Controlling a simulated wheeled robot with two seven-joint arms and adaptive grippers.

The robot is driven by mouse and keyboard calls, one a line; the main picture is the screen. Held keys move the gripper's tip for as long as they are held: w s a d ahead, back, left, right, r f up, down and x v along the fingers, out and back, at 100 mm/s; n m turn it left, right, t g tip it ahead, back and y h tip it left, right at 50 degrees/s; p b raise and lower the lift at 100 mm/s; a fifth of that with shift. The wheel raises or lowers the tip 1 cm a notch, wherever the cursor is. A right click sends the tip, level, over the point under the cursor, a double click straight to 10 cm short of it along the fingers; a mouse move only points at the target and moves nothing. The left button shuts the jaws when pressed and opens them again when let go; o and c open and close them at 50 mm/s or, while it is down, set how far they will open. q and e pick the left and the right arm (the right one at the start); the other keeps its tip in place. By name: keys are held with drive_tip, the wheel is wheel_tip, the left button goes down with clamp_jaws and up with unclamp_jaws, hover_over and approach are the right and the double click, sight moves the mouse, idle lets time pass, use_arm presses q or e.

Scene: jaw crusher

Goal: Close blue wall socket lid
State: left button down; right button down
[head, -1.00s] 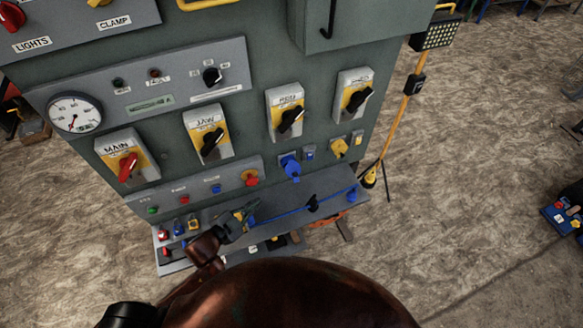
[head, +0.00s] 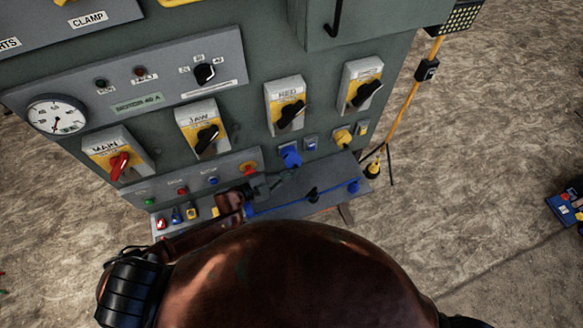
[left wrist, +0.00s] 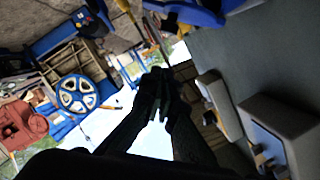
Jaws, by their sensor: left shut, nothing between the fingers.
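The blue wall socket (head: 291,157) sits on the lower right of the green-grey panel. The state of its lid is too small to tell in the head view. My left gripper (head: 291,176) is just below the socket, in front of the shelf, with a small apparent gap between them. In the left wrist view the fingers (left wrist: 160,90) are together and empty. A blue part (left wrist: 190,12), probably the socket, shows at the top edge there, beyond the fingertips. My right gripper is not in view.
A shelf (head: 325,196) below the panel carries a blue cable and a blue plug (head: 353,187). A yellow socket (head: 343,136) is right of the blue one. Rotary switches, including a black-handled one (head: 285,106), stick out above.

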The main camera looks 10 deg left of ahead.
sight(295, 166)
use_arm(q)
drive_tip(key=w+f, duration=0.2)
drive_tip(key=shift+w+a+f, duration=0.1)
drive_tip(key=shift+a+f, duration=0.3)
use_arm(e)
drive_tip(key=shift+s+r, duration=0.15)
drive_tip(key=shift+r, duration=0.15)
use_arm(q)
drive_tip(key=shift+a+f, duration=0.1)
drive_tip(key=shift+f, duration=0.05)
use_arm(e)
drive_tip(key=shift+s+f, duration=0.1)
